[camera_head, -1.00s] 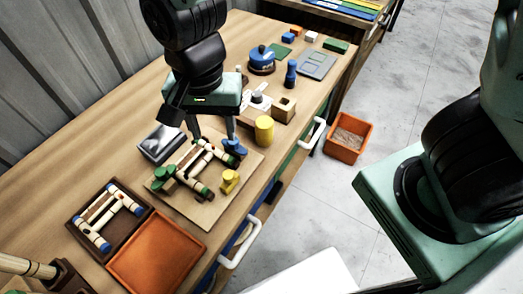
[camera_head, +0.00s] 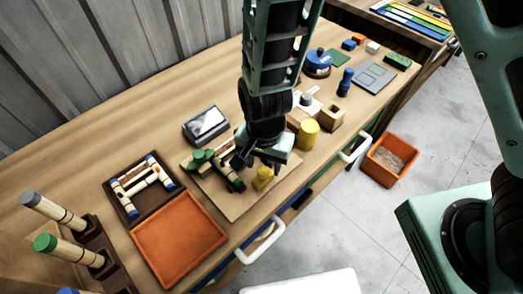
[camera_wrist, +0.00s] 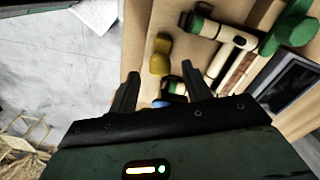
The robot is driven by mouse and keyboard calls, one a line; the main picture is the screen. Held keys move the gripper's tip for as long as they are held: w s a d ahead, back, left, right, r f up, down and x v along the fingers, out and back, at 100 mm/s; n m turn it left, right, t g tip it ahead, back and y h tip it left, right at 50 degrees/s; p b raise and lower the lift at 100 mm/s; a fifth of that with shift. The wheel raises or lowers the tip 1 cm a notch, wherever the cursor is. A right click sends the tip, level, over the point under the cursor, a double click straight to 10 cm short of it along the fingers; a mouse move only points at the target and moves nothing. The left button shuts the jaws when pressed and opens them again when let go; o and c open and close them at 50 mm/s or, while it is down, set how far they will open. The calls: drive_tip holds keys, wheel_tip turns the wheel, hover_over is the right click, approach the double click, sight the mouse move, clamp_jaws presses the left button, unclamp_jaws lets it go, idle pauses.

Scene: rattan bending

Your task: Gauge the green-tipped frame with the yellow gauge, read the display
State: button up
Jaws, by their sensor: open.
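The green-tipped frame (camera_head: 229,174), made of pale rods, lies on a light wooden board (camera_head: 206,190); it also shows in the wrist view (camera_wrist: 230,42). A small yellow piece, seemingly the yellow gauge (camera_head: 263,177), stands on the board beside the frame; the wrist view shows it (camera_wrist: 160,56) just beyond my fingertips, roughly in line with the gap. My gripper (camera_wrist: 160,80) is open with nothing between its tips. In the head view my gripper hides part of the frame and board. The display (camera_head: 206,124) is a dark box behind the board; its reading is not legible.
A blue piece (camera_wrist: 169,99) shows between my finger bases. Green holders (camera_head: 203,158) sit by the frame. An orange tray (camera_head: 180,238) and a dark tray with a blue-tipped frame (camera_head: 144,187) stand left. A yellow cylinder (camera_head: 308,134) stands right.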

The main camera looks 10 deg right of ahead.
drive_tip(key=shift+f, duration=1.05)
clamp_jaws()
drive_tip(key=w+a+p, duration=0.1)
drive_tip(key=w, duration=0.1)
drive_tip(key=w+a+p, duration=0.1)
drive_tip(key=w+a, duration=0.2)
drive_tip(key=w, duration=0.1)
drive_tip(key=shift+w+a+p, duration=0.2)
drive_tip(key=shift+w+p, duration=0.05)
drive_tip(key=shift+p, duration=0.15)
unclamp_jaws()
drive_tip(key=shift+r, duration=0.1)
